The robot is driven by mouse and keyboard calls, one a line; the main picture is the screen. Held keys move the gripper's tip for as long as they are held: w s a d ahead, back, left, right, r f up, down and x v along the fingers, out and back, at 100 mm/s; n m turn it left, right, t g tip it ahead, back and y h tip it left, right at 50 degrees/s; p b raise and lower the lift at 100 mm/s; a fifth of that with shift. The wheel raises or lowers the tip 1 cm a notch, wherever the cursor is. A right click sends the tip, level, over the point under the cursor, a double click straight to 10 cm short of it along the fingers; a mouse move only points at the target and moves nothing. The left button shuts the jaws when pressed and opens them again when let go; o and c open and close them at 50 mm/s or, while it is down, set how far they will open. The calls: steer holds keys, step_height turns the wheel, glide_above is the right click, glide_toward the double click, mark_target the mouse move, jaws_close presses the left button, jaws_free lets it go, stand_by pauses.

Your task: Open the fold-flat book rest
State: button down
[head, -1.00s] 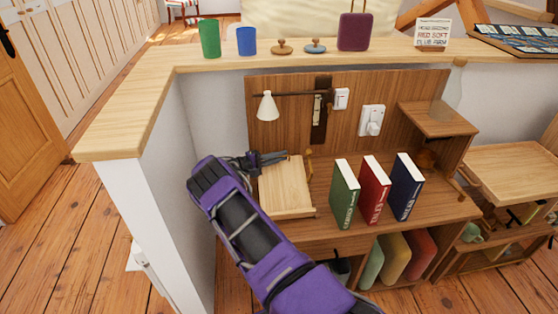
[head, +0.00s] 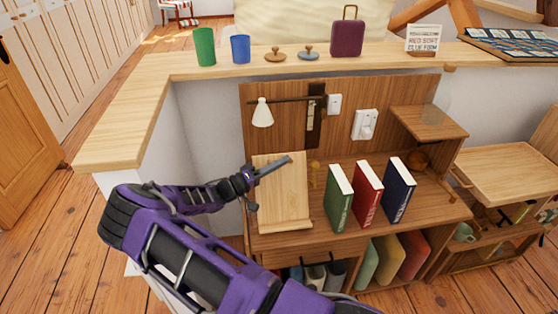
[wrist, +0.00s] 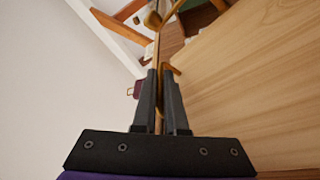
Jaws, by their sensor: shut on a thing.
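The book rest (head: 284,200) is a pale wooden panel with a ledge at its lower front edge. It stands on the left of the desk, and its panel is raised and leans back. My gripper (head: 288,159) comes from the left to the panel's upper edge. In the wrist view, the gripper (wrist: 163,75) is closed with a thin strip of wood between its fingers, and the panel's broad face (wrist: 255,85) fills the right side. What supports the panel from behind is hidden.
Green, red and navy books (head: 368,193) stand right of the rest. A white lamp (head: 262,113) hangs behind it. A wooden ledge (head: 385,68) above carries cups and a purple case. A pale wall (head: 205,125) is at the left. Open desk surface (head: 425,203) lies right of the books.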

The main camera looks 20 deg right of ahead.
steer(key=shift+s+a+r+m, duration=0.15)
steer(key=shift+s+a+m, duration=0.05)
steer(key=shift+s+m, duration=0.25)
steer(key=shift+s, duration=0.1)
steer(key=c, duration=1.2)
jaws_free()
steer(key=shift+s, duration=0.1)
steer(key=shift+c, duration=0.2)
steer(key=shift+a, duration=0.1)
steer(key=v, duration=0.7)
steer(key=shift+a+b, duration=0.25)
steer(key=shift+b, duration=0.05)
